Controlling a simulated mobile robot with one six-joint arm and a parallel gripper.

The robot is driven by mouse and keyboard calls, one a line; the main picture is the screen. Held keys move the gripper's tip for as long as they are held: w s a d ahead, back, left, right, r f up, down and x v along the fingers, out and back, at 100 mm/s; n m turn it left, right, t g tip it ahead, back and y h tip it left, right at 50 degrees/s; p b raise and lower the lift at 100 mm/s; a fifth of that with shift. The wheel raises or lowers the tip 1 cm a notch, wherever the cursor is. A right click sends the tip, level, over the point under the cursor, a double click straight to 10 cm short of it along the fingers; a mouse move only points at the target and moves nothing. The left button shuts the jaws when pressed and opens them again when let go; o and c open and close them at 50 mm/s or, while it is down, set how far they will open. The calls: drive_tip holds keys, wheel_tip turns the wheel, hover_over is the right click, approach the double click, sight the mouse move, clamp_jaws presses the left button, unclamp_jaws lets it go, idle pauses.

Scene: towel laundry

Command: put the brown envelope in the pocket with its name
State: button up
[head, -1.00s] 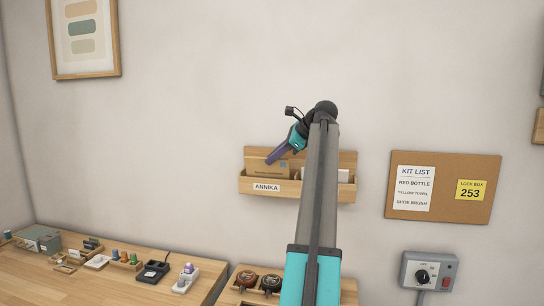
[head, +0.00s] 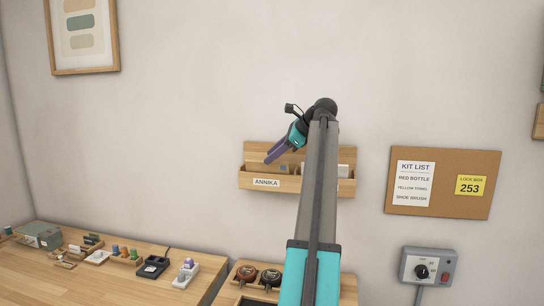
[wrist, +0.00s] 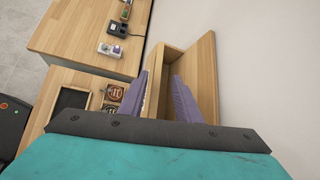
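My arm hides the middle right of the rack and any label there.
A cork board (head: 440,212) and a grey switch box (head: 427,268) are on the wall to the right. A wooden table (head: 100,285) with small items is below left. The wall above the rack is bare.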

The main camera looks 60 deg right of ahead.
drive_tip(key=shift+s+r, duration=0.1)
drive_tip(key=b+v, duration=0.1)
drive_tip(key=v, duration=1.2)
drive_tip(key=shift+s+r+b, duration=0.2)
drive_tip(key=shift+s+b, duration=0.05)
drive_tip(key=shift+b, duration=0.15)
drive_tip(key=shift+f, duration=0.1)
idle(0.8)
